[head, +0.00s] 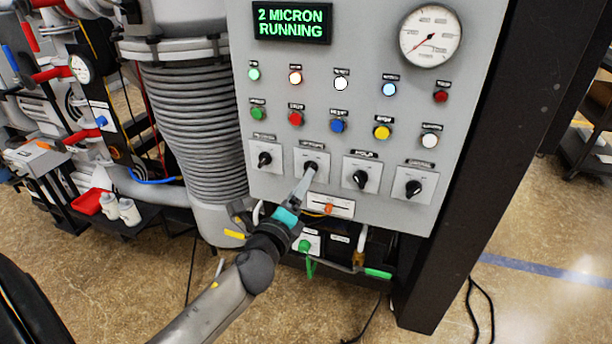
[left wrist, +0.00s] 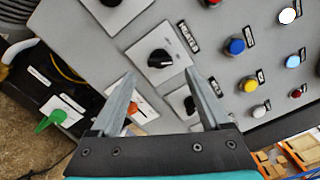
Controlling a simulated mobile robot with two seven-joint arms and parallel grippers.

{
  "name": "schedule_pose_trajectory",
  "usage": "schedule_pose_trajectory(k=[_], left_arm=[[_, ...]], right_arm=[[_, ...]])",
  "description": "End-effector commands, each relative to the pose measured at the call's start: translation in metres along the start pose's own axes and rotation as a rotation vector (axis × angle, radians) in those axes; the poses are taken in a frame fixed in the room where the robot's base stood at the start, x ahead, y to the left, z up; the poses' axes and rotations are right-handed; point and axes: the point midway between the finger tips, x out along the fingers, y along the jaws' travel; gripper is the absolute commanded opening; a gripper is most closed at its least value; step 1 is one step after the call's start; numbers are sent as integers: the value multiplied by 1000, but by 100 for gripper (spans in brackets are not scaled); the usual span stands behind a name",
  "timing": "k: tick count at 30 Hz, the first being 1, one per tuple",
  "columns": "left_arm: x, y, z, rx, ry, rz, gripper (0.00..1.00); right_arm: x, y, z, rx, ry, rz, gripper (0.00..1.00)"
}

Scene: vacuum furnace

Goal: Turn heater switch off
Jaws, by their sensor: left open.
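The grey control panel (head: 350,120) has a row of black rotary switches on white plates along its lower part. My right gripper is not in view.
Other switches sit close by: left (head: 264,159), and right (head: 361,179) and (head: 413,188). A plate with an orange switch (head: 330,208) lies just below. Coloured buttons and lamps are above. A display (head: 291,23) reads "2 MICRON RUNNING".

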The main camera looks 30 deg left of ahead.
Motion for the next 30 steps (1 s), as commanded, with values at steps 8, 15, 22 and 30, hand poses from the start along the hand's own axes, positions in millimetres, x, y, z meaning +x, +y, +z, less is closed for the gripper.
schedule_pose_trajectory(k=[8,15,22,30], left_arm=[[36,0,0,1,0,-1,80],[47,0,0,0,1,-1,80],[48,0,0,0,1,0,80],[48,0,0,0,1,0,55]], right_arm=[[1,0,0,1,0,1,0],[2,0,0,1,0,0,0],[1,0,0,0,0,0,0],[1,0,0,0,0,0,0]])
